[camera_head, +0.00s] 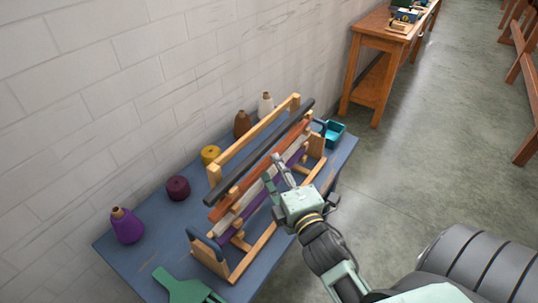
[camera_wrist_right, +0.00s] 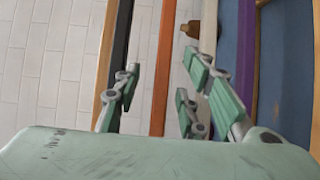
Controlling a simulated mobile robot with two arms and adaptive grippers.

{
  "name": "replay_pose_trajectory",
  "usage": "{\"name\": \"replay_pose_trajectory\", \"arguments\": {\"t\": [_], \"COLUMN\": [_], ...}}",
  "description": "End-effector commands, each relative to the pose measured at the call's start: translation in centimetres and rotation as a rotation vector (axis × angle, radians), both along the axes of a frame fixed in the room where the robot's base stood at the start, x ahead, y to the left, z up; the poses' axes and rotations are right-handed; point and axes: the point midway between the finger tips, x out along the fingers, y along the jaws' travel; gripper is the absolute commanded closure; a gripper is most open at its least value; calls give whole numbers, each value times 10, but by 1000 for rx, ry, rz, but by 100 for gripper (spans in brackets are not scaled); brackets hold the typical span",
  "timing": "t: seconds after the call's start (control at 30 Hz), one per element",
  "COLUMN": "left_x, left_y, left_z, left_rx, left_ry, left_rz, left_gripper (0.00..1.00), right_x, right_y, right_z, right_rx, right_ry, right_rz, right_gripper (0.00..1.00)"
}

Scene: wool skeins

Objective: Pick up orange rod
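The orange rod (camera_head: 255,172) lies lengthwise in a wooden rack (camera_head: 265,238) on the blue table, between a dark rod (camera_head: 262,155) and a pale rod (camera_head: 245,205). My right gripper (camera_head: 276,173) is beside the rack's near side, its fingers reaching over the rods. In the right wrist view the fingers are spread apart, and the orange rod (camera_wrist_right: 163,70) runs through the gap between them, not gripped. Whether the fingers are level with the rod is unclear.
The blue table (camera_head: 130,262) stands against a white brick wall. A teal bin (camera_head: 334,133) stands at the far end.

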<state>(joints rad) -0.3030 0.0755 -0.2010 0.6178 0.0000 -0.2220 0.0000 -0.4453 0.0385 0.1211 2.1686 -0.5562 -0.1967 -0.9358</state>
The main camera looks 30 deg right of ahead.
Motion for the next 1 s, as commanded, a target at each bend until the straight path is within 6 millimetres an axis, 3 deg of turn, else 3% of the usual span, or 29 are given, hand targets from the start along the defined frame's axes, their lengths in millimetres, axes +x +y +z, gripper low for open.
{"name": "replay_pose_trajectory", "arguments": {"t": [0.1,0.23,0.4,0.6,1.0], "left_x": [-13,-13,1,17,3], "left_y": [3,5,4,3,4], "left_z": [4,8,10,11,10], "left_rx": [5,6,5,1,4], "left_ry": [18,19,-1,-27,-5], "left_rz": [-2,-3,-3,-2,-1], "left_gripper": [60,60,60,60,60], "right_x": [16,36,49,49,49], "right_y": [-3,-7,-9,-9,-9], "right_z": [1,-1,-3,-4,-4], "right_rx": [1,-1,0,1,0], "right_ry": [-2,-2,1,1,1], "right_rz": [0,0,1,1,1], "right_gripper": [62,62,62,62,97]}}
